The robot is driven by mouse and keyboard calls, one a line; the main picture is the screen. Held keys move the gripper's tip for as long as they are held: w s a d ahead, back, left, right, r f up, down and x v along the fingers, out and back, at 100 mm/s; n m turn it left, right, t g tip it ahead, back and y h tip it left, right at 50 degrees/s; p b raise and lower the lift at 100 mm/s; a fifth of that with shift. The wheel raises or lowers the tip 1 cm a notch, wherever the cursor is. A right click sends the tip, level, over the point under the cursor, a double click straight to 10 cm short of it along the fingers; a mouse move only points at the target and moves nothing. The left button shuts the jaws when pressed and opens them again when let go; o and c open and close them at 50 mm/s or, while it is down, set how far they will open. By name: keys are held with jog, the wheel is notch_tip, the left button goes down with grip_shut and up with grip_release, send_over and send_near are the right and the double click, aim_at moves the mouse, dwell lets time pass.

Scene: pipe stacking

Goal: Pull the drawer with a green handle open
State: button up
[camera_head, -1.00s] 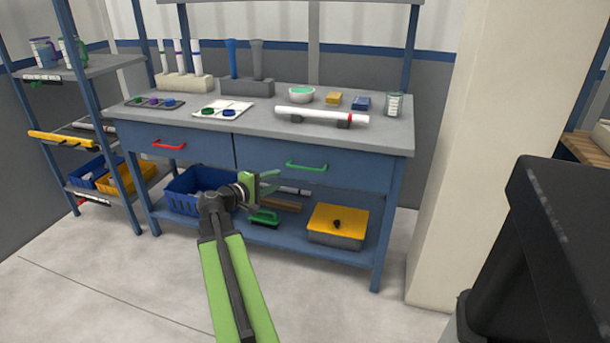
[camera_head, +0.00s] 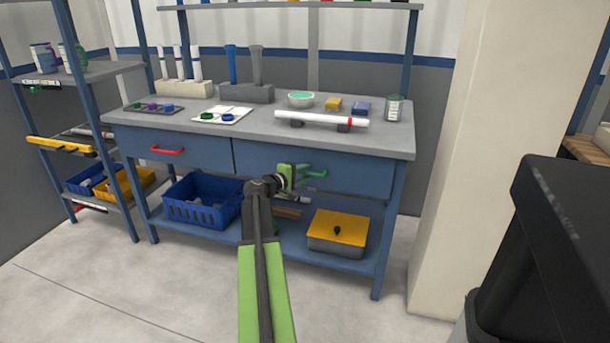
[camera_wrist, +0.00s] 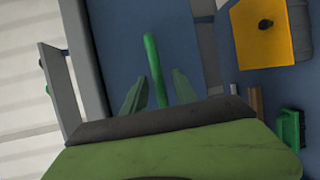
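The green handle (camera_head: 318,174) is on the front of the right-hand drawer (camera_head: 365,174) under the workbench top. The drawer front looks flush with the bench. My gripper (camera_head: 306,173) is in front of the handle and partly covers it. In the wrist view, the green handle (camera_wrist: 154,70) runs between the two spread fingers of my gripper (camera_wrist: 158,90), with a gap on both sides. The gripper is open and does not hold the handle. How deep the handle sits between the fingers is hard to tell.
A drawer with a red handle (camera_head: 167,151) is to the left. Below are a blue basket (camera_head: 203,210) and a yellow-lidded box (camera_head: 337,232) on the lower shelf. A white pipe (camera_head: 320,119) lies on supports on the bench top. Open floor is in front.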

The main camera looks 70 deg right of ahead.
grip_shut()
dwell(1.3)
